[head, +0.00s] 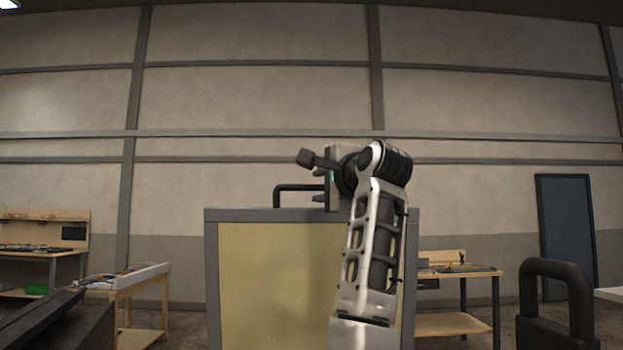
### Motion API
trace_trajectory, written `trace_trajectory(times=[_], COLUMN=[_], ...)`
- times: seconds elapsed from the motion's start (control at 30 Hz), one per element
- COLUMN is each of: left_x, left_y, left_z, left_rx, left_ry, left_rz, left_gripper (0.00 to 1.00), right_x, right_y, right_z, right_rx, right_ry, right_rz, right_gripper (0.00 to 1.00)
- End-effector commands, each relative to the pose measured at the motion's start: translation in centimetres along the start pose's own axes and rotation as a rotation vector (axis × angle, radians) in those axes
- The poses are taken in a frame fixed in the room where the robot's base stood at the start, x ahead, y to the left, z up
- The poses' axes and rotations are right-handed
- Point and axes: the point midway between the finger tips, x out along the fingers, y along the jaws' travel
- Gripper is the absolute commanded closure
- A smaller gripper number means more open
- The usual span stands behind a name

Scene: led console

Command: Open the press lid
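A large beige panel with a grey frame (270,285) stands upright in the middle of the head view. I take it to be the press lid, but its hinge and the press below are out of view. A black bar handle (290,187) rises from its top edge. My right arm comes up in front of the panel's right part. My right gripper (318,178) is at the top edge, beside the right end of the handle, pointing left. Its fingers are small and partly hidden, so I cannot tell their opening or any contact. My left gripper is not in view.
A dark loop-shaped handle (557,275) stands at the lower right. A dark angular part (60,322) fills the lower left corner. Wooden workbenches (135,285) stand behind on the left and right (460,272). A blue door (566,230) is in the far wall.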

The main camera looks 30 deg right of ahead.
Motion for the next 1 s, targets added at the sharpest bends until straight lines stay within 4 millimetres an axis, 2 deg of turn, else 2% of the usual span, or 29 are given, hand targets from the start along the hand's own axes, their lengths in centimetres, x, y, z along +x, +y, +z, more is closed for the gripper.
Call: trace_trajectory(times=[0.1,0.3,0.67,0.8,1.0], left_x=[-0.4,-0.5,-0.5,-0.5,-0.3], left_y=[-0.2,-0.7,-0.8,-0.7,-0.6], left_z=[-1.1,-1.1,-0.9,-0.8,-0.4], left_rx=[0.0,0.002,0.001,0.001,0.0], left_ry=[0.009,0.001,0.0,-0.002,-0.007], left_rz=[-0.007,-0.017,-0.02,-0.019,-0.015], left_gripper=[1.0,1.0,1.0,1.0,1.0], right_x=[2.2,4.3,4.8,4.8,4.6], right_y=[-0.2,-0.1,0.0,0.0,0.2], right_z=[0.0,0.0,0.0,0.0,0.1], right_rx=[0.0,0.0,0.0,0.0,-0.002], right_ry=[-0.001,0.0,0.0,0.0,0.0], right_rz=[0.004,0.002,0.0,0.0,-0.004], right_gripper=[0.65,0.65,0.65,1.0,1.0])
